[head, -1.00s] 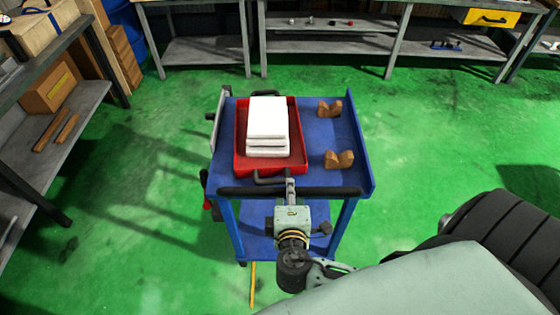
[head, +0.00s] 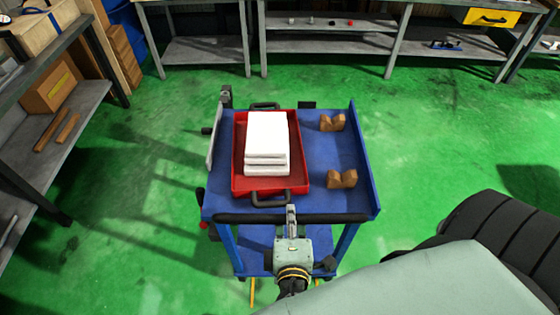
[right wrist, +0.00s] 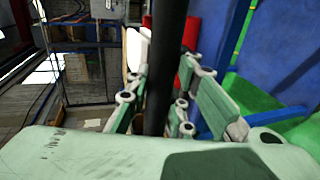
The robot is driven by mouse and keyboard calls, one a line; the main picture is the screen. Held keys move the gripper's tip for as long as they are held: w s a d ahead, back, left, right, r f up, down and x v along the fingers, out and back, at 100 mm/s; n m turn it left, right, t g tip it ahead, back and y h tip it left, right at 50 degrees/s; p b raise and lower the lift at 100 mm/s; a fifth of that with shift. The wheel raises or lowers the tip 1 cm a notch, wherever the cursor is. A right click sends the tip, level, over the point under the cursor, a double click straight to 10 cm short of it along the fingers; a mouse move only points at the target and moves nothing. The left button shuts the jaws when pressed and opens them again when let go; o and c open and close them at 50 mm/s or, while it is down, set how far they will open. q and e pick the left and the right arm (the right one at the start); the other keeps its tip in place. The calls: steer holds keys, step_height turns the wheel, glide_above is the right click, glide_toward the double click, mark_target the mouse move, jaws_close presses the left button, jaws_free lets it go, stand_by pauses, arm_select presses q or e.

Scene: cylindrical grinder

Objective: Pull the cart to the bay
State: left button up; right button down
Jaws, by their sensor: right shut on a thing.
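The blue cart (head: 322,198) stands on the green floor in the middle of the head view. Its black handle bar (head: 335,217) runs across the near side. My right gripper (head: 291,219) is shut on this bar, left of its right end. In the right wrist view the dark bar (right wrist: 165,70) passes between the fingers of my right gripper (right wrist: 158,108). A red tray (head: 240,183) with a stack of white blocks (head: 267,140) sits on the cart top. The bay is not clearly identifiable in these views. My left gripper is not in view.
Two brown V-shaped blocks (head: 333,122) (head: 342,178) stand on the cart's right side. Grey workbenches (head: 330,47) line the back. A shelf (head: 75,115) stands at the left. Green floor (head: 430,140) is open right of the cart.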

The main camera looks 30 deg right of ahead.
steer(key=shift+s+a+f, duration=0.1)
steer(key=shift+s+a, duration=0.35)
steer(key=shift+s, duration=0.3)
steer(key=shift+s+a+f, duration=0.1)
steer(key=shift+s+a, duration=0.3)
steer(key=shift+s, duration=0.3)
steer(key=shift+s+a+f, duration=0.1)
steer(key=shift+s+a, duration=0.35)
steer(key=shift+s, duration=0.3)
steer(key=c, duration=1.4)
jaws_free()
steer(key=shift+r, duration=0.2)
steer(key=shift+o, duration=0.2)
steer(key=shift+w, duration=0.1)
steer(key=s+a+r+p, duration=0.4)
steer(key=s+r, duration=0.1)
steer(key=s, duration=0.1)
steer(key=shift+s+p, duration=0.3)
steer(key=shift+s, duration=0.1)
